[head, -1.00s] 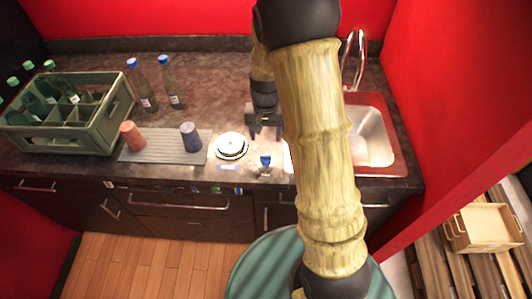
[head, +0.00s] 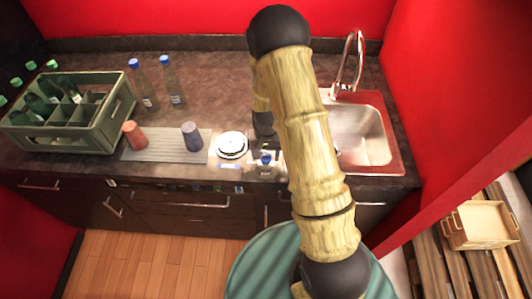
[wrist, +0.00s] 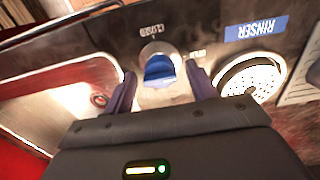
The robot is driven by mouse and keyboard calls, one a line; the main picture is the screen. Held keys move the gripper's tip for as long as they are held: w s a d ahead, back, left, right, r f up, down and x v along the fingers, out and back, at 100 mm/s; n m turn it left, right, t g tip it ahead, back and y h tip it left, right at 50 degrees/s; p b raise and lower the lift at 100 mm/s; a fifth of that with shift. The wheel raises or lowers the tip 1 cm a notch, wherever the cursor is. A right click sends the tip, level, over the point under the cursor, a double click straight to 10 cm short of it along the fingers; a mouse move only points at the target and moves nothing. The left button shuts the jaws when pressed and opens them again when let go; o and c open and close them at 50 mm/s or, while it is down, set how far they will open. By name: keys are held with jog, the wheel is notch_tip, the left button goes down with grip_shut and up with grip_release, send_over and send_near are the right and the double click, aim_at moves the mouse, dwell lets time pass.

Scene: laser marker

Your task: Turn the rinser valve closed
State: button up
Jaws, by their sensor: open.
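The rinser valve is a blue knob (head: 265,158) on a pale round base near the counter's front edge, just right of the round rinser (head: 231,145). In the wrist view the blue knob (wrist: 160,71) lies between the two fingers of my gripper (wrist: 161,84). The gripper is open, with visible gaps on both sides of the knob. In the head view my gripper (head: 268,146) is right behind the knob and partly hidden by my arm. A label reading CLOSED (wrist: 152,31) and a second small label (wrist: 197,54) sit by the knob. The knob's exact turn angle is unclear.
The rinser (wrist: 250,78) and its blue sign (wrist: 256,27) are close to the right finger in the wrist view. The sink (head: 365,135) and tap (head: 350,65) are to the right. A drainboard (head: 165,148) with two cups and a bottle crate (head: 100,135) are left.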

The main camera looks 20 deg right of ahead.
jog(key=c, duration=1)
jog(key=shift+n, duration=0.3)
jog(key=n+b, duration=0.2)
jog(key=n, duration=0.6)
jog(key=shift+n+b, duration=0.3)
jog(key=shift+b, duration=0.05)
jog(key=n, duration=0.4)
jog(key=shift+n, duration=0.3)
jog(key=n+p, duration=0.1)
jog(key=n, duration=0.3)
